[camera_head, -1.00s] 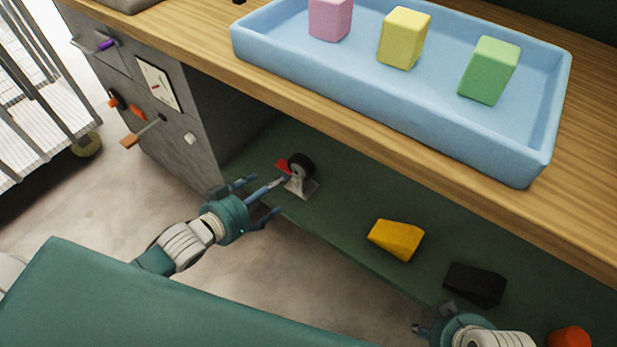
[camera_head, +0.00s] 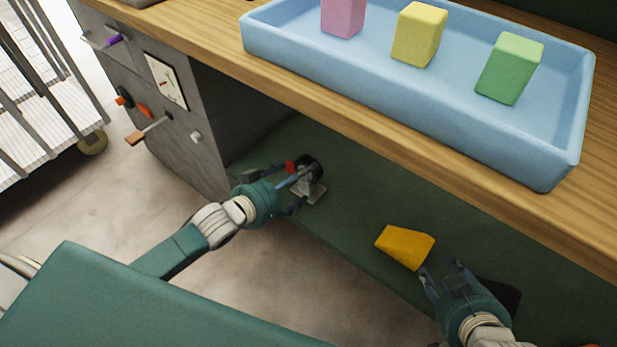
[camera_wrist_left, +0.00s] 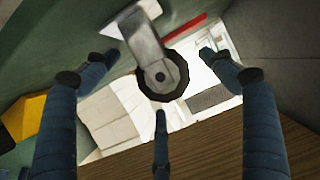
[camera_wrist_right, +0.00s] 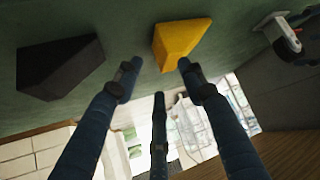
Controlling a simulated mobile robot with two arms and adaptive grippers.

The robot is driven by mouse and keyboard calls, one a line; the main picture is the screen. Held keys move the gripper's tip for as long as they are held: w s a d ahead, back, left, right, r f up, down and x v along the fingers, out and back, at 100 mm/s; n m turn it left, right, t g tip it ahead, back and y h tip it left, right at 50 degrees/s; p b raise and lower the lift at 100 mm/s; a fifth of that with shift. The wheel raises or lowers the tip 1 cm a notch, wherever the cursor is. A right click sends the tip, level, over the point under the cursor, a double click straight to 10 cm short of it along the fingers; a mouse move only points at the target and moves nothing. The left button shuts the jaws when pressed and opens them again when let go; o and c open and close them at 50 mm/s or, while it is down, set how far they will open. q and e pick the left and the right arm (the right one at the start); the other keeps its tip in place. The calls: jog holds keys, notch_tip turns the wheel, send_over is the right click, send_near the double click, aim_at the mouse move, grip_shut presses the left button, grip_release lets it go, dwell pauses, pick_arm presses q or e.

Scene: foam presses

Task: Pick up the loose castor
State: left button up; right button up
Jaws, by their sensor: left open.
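The loose castor has a black wheel (camera_head: 311,164), a grey metal fork and plate (camera_head: 312,191), and a red part (camera_head: 290,167). It rests on the green lower shelf near the grey cabinet side. My left gripper (camera_head: 297,188) is open, its fingers reaching around the castor. In the left wrist view the castor's wheel (camera_wrist_left: 163,76) sits between the spread fingers, with visible gaps at both sides. My right gripper (camera_head: 442,268) is open and empty beside the yellow wedge (camera_head: 405,247). The castor also shows at the upper right of the right wrist view (camera_wrist_right: 287,36).
A black wedge (camera_wrist_right: 60,66) lies on the green shelf (camera_head: 345,225), partly hidden by my right gripper in the head view. The wooden worktop (camera_head: 400,140) overhangs the shelf and carries a blue tray (camera_head: 560,165) with coloured foam blocks. The grey cabinet (camera_head: 185,125) bounds the shelf's left.

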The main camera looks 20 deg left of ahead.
aim_at(305, 178)
pick_arm(q)
jog(key=b+x, duration=0.1)
jog(key=x, duration=0.2)
jog(key=shift+w+d+f, duration=0.1)
jog(key=shift+w+d, duration=0.05)
jog(key=shift+w, duration=0.1)
pick_arm(e)
jog(key=w+a+r+t+y, duration=0.1)
jog(key=w+a+r+t, duration=0.1)
jog(key=w+r+t, duration=0.2)
notch_tip(305, 178, up, 2)
jog(key=shift+w+a+r, duration=0.15)
jog(key=shift+w+r, duration=0.05)
jog(key=shift+w, duration=0.65)
